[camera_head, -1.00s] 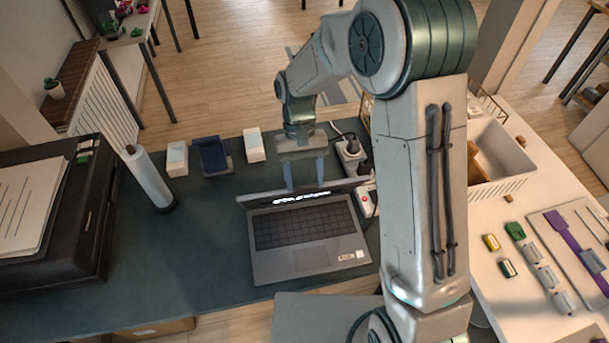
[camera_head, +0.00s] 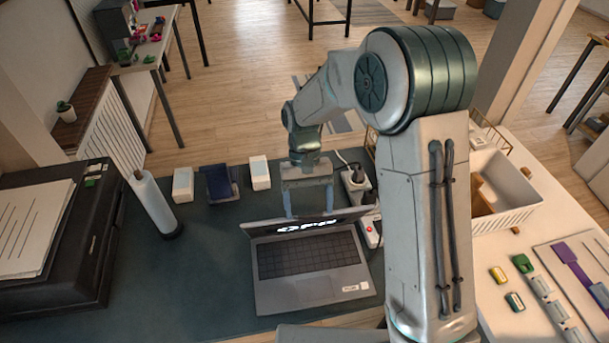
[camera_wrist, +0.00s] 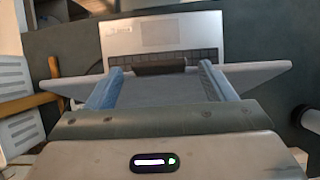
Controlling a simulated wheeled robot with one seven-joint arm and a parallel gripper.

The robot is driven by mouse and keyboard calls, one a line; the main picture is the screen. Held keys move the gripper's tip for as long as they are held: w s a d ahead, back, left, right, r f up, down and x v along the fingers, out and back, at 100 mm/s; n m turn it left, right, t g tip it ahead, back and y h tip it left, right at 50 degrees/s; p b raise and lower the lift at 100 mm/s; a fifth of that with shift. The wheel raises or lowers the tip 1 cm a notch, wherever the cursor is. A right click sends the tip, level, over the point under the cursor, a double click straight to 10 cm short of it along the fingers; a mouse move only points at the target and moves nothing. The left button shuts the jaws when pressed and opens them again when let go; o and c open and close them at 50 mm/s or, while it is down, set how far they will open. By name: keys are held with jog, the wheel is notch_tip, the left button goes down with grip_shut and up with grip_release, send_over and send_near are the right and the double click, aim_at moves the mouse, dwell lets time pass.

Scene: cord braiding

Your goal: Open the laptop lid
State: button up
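The grey laptop (camera_head: 308,262) sits on the dark desk mat with its keyboard facing the viewer. Its lid (camera_head: 308,227) is raised, and a foreshortened strip of screen with white lettering shows. My gripper (camera_head: 308,203) is behind the lid, pointing down, with its two bluish fingers apart; their tips are hidden by the lid in the head view. In the wrist view, the fingers (camera_wrist: 160,72) are wide apart over the back of the lid (camera_wrist: 262,76), with the keyboard (camera_wrist: 200,57) beyond. I cannot tell whether they touch the lid.
A power strip (camera_head: 357,190) with cables lies right of my gripper. White and blue blocks (camera_head: 218,183) stand back left, near a white roll (camera_head: 153,203). A black printer-like box (camera_head: 62,240) fills the left. The mat (camera_head: 200,265) left of the laptop is clear.

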jog(key=w+a+r, duration=0.1)
jog(key=w+r, duration=0.2)
jog(key=w, duration=0.3)
jog(key=w+a+r+p, duration=0.1)
jog(key=w+a+r, duration=0.1)
jog(key=w, duration=0.5)
jog(key=shift+w+r+p, duration=0.15)
jog(key=shift+r+p, duration=0.15)
jog(key=shift+r, duration=0.55)
jog(key=shift+a, duration=0.1)
dwell(0.4)
